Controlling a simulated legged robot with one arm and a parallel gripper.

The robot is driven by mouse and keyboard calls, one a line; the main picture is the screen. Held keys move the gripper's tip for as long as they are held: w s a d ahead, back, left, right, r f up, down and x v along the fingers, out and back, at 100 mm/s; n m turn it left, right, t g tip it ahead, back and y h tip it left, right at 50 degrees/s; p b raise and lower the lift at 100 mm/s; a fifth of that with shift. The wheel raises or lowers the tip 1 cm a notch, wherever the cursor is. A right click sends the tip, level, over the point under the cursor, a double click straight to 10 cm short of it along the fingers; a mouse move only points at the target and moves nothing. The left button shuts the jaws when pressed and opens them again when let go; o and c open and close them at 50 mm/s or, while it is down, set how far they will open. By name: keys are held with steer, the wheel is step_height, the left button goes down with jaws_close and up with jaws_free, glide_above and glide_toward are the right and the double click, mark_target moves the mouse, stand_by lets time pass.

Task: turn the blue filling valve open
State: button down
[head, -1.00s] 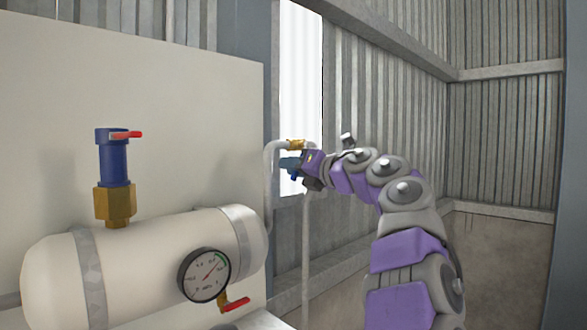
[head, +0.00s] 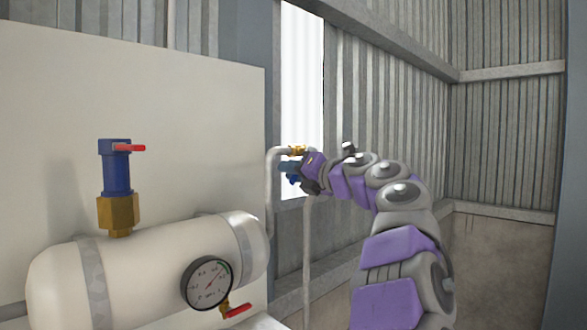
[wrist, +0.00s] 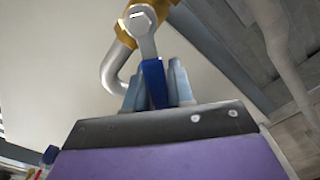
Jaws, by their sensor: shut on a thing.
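The blue filling valve's handle (wrist: 154,82) shows in the wrist view as a blue lever with a grey eye end on a brass fitting (wrist: 124,36). My gripper (wrist: 158,88) is shut on this handle, with a grey-blue finger on each side of it. In the head view my gripper (head: 291,170) is at the brass valve body (head: 297,150) on the white pipe, right of the tank. There the handle is mostly hidden by the fingers and wrist.
A white tank (head: 165,270) stands at the lower left with a pressure gauge (head: 207,283), a red-handled drain valve (head: 238,311) and a blue safety valve with a red lever (head: 130,148). A pale panel (head: 40,120) stands behind it. Open floor lies to the right.

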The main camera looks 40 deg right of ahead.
steer(key=m+p, duration=0.1)
steer(key=a+r+m+p, duration=0.1)
steer(key=p, duration=0.1)
steer(key=shift+m+p, duration=0.3)
steer(key=shift+m, duration=0.1)
steer(key=shift+f, duration=0.1)
steer(key=c, duration=1.1)
jaws_free()
steer(key=shift+d, duration=0.1)
steer(key=shift+o, duration=0.2)
steer(key=shift+r, duration=0.25)
steer(key=shift+s+f, duration=0.1)
